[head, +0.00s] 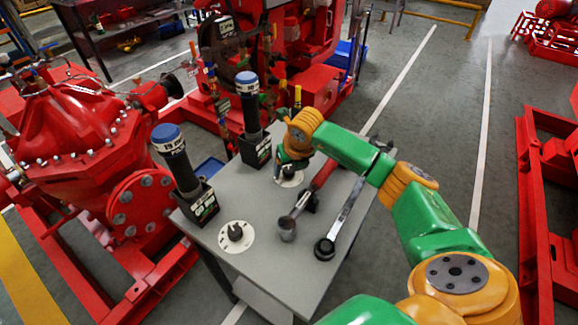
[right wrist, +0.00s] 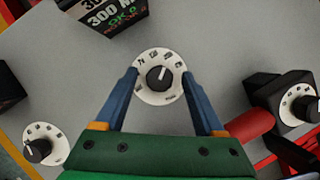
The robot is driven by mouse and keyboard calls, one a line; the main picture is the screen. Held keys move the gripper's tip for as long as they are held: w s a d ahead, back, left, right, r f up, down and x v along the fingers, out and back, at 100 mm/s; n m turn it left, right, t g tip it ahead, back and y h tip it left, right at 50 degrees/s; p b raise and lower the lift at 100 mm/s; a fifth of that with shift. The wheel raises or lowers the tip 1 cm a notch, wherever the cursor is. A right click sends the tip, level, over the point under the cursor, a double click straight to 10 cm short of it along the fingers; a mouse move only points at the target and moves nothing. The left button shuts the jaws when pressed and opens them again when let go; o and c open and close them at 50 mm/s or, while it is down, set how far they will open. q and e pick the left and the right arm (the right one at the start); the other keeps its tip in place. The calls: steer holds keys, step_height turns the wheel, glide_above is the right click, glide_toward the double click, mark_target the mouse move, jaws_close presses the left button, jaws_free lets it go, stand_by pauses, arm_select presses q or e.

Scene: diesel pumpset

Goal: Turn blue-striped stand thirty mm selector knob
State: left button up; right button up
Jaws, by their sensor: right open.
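A selector knob, black on a round white dial with markings, lies on the grey table (head: 262,208), near the rear stand. In the head view my right gripper (head: 290,168) is over it and hides most of it; part of the white dial (head: 291,181) shows. In the right wrist view the black knob (right wrist: 160,77) lies between the two blue fingers of my right gripper (right wrist: 162,82), which are open on either side of the dial. I cannot tell whether they touch it. The rear black stand (head: 255,150) holds a blue-capped tool. My left gripper is out of view.
A second knob (head: 236,235) is at the table's front left, beside the front stand (head: 199,206) with its blue-capped tool. A red-handled tool (head: 304,201) and a long wrench (head: 340,222) lie on the right. Red pump machinery (head: 75,130) stands left of the table.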

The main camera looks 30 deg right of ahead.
jaws_close()
steer(key=shift+n, duration=0.3)
steer(key=shift+d+f+n+y+b, duration=0.15)
steer(key=shift+n+y+b, duration=0.45)
steer(key=shift+n, duration=0.4)
steer(key=n+b, duration=0.1)
steer(key=n, duration=0.1)
steer(key=shift+n+y, duration=0.3)
steer(key=shift+y, duration=0.1)
steer(key=n+y, duration=0.1)
steer(key=n, duration=0.1)
steer(key=n+b, duration=0.1)
steer(key=n, duration=0.1)
steer(key=shift+w+d+n+y, duration=0.1)
steer(key=shift+n+y, duration=0.2)
steer(key=shift+y, duration=0.1)
steer(key=shift+n+g+y+b, duration=0.5)
steer(key=shift+n+g+b, duration=0.25)
steer(key=shift+n, duration=1.25)
